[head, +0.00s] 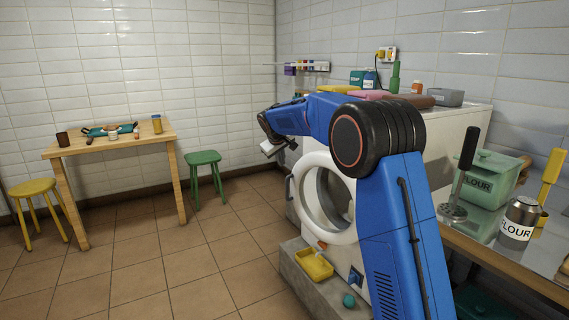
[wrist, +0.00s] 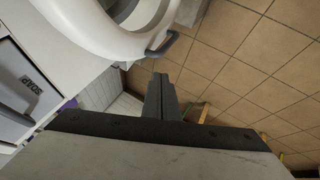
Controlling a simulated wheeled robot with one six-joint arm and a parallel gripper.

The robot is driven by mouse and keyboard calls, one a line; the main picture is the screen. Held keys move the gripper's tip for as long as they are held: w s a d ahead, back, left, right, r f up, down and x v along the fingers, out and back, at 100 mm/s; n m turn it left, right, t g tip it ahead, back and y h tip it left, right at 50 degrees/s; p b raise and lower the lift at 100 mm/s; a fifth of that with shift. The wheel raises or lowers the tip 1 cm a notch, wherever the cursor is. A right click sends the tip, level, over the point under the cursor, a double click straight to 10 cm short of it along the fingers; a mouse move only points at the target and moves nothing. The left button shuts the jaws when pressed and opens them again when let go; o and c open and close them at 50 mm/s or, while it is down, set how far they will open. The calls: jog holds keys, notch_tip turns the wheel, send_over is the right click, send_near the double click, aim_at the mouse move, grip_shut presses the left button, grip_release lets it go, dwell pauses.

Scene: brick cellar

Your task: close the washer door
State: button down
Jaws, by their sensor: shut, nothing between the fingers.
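The washer (head: 449,138) is a white machine by the right wall, partly hidden behind my blue arm. Its round door (head: 342,237) has a white ring and dark glass. It appears to stand open, out from the front; the exact angle is hard to tell. The dark door handle (head: 288,189) is on the ring's left side. In the wrist view the door ring (wrist: 95,30) fills the upper left, with the handle (wrist: 162,45) near the top middle. My gripper (head: 277,147) is shut and empty, above and left of the door. Its fingers (wrist: 161,88) appear close to the handle, apart from it.
A grey drawer marked SOAP (wrist: 20,90) lies left in the wrist view. A yellow tray (head: 314,265) and a teal ball (head: 349,300) rest on the ledge below the door. A green stool (head: 203,159) and wooden table (head: 110,144) stand left. The tiled floor between is clear.

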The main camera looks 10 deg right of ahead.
jog(key=shift+w+d+f, duration=0.85)
jog(key=shift+w+f, duration=0.3)
jog(key=shift+w+d+f, duration=0.85)
jog(key=shift+w+f, duration=0.3)
jog(key=shift+w+d+f, duration=0.85)
jog(key=shift+w+f, duration=0.3)
jog(key=shift+w+d, duration=0.15)
jog(key=shift+d, duration=0.05)
jog(key=w+d+m+h, duration=0.1)
jog(key=w+d+m, duration=0.1)
jog(key=w+d, duration=0.2)
jog(key=d, duration=0.3)
jog(key=shift+w+d+m+g+h, duration=0.2)
jog(key=shift+w+m+g+h, duration=0.1)
jog(key=shift+w+m+g, duration=0.1)
